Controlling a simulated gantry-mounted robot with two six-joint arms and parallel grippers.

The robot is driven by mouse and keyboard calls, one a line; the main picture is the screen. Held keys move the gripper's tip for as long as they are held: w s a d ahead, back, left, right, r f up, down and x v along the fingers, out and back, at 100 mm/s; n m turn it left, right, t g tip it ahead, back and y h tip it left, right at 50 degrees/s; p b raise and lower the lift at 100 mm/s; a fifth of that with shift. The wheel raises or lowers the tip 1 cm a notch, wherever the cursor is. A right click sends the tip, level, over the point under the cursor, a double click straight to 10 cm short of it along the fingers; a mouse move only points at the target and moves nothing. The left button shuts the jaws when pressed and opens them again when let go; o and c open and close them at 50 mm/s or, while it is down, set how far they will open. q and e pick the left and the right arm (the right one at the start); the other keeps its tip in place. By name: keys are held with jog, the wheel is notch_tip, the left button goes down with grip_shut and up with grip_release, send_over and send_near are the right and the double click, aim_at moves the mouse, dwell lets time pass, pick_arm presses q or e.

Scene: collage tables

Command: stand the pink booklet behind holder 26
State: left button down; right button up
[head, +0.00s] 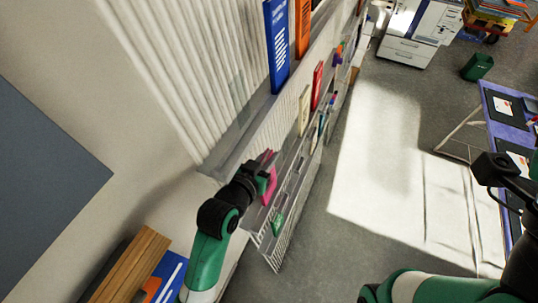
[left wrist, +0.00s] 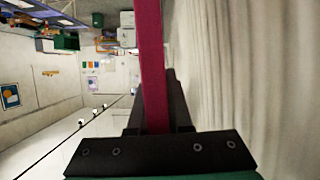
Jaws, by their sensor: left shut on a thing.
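My left gripper (head: 262,178) is at the lower wall rack and is shut on the pink booklet (head: 270,188). The booklet shows as an upright pink strip between the dark fingers in the left wrist view (left wrist: 152,60). The gripper and wrist hide part of it, and I cannot tell whether it touches the rack. No holder number is readable, so I cannot tell which holder is 26. A dark part of my right arm (head: 492,168) shows at the right, and its fingers cannot be made out.
The rack's lower shelf (head: 292,165) holds cream and red booklets farther along. Blue (head: 277,45) and orange (head: 302,28) books stand above. A green item (head: 278,224) sits near the rack's close end. A purple table (head: 508,125) is at right, with open floor between.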

pick_arm(q)
jog(key=shift+f, duration=0.1)
jog(key=shift+f+b, duration=0.35)
jog(key=shift+f, duration=0.15)
dwell(0.4)
jog(key=shift+d+f+b, duration=0.1)
jog(key=shift+f+b, duration=0.25)
jog(key=shift+f, duration=0.1)
jog(key=c, duration=0.8)
grip_release()
jog(key=shift+o, duration=0.2)
